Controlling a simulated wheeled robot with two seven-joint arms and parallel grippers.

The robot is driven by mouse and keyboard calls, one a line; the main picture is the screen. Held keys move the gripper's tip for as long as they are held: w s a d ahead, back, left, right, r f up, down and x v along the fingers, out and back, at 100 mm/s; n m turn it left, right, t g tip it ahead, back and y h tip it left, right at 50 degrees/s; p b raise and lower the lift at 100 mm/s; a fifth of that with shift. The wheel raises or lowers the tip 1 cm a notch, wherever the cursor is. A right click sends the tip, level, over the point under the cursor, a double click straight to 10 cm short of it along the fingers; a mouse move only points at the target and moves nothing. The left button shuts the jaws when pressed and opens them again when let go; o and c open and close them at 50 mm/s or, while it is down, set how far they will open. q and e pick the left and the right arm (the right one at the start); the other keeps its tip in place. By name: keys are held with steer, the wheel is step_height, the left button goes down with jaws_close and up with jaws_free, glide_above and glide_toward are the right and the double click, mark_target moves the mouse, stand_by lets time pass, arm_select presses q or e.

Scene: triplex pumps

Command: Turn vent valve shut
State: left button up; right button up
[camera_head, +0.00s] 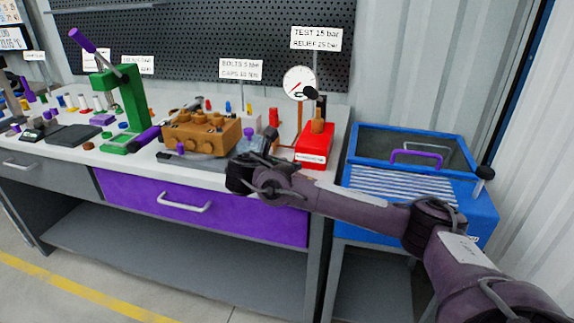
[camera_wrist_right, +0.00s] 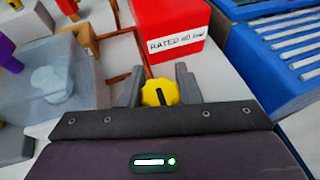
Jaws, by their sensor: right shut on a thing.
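The vent valve's yellow knob (camera_wrist_right: 159,94), with a dark bar mark on its face, sits between the fingers of my right gripper (camera_wrist_right: 161,82) in the right wrist view. My right gripper is shut on this knob. In the head view my right gripper (camera_head: 268,143) reaches over the bench's front edge, between the orange-brown pump block (camera_head: 203,133) and the red test unit (camera_head: 315,150). The knob is hidden there behind the gripper. My left gripper is not in view.
The red box (camera_wrist_right: 168,25) stands just beyond the knob, with copper-coloured pipes beside it. A clear bin (camera_wrist_right: 50,80) is on the left. A pressure gauge (camera_head: 299,82) rises behind. A blue parts washer (camera_head: 420,185) stands right of the bench. A green press (camera_head: 122,100) stands farther left.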

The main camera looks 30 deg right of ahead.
steer(key=shift+f, duration=0.1)
stand_by(0.3)
steer(key=o, duration=1)
steer(key=v, duration=0.7)
steer(key=shift+s+a, duration=0.15)
steer(key=shift+a, duration=0.15)
